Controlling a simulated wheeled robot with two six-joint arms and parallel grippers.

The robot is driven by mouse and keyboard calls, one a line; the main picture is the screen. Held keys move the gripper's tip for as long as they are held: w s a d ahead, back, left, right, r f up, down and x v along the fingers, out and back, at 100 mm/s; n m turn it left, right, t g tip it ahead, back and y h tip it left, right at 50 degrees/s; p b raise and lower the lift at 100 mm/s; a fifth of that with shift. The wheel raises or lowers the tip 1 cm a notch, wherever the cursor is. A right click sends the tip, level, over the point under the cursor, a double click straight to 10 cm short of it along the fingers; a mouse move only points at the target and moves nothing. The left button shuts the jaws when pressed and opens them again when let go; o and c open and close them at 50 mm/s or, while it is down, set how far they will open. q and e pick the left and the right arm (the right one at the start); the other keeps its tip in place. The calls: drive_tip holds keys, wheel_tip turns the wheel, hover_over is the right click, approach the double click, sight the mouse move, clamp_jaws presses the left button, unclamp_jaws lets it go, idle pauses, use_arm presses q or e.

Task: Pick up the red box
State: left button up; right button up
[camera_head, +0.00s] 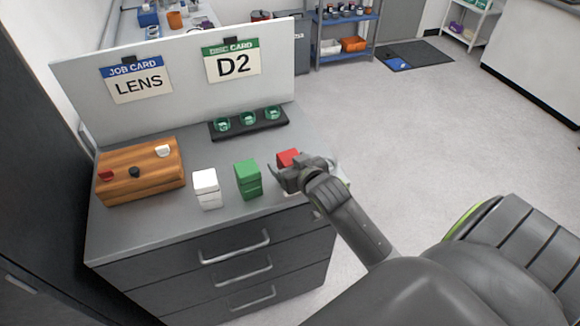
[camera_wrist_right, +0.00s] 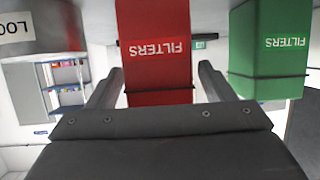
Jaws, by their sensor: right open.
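The red box (camera_head: 288,157) stands at the right end of the grey bench top, partly hidden behind my right gripper (camera_head: 296,173). In the right wrist view the red box (camera_wrist_right: 155,50), labelled FILTERS, appears upside down between the two fingers of my right gripper (camera_wrist_right: 158,85). The fingers are open, one on each side of the box, with a gap visible on both sides. My left gripper is not in view.
A green box (camera_head: 247,180) stands just left of the red one, and a white box (camera_head: 207,188) further left. A wooden block (camera_head: 140,185) with small knobs is at the left. A dark tray (camera_head: 262,127) with green glass pieces lies behind. A panel (camera_head: 190,95) carries two cards.

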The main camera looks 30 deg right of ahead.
drive_tip(key=shift+w, duration=0.1)
drive_tip(key=c, duration=1.1)
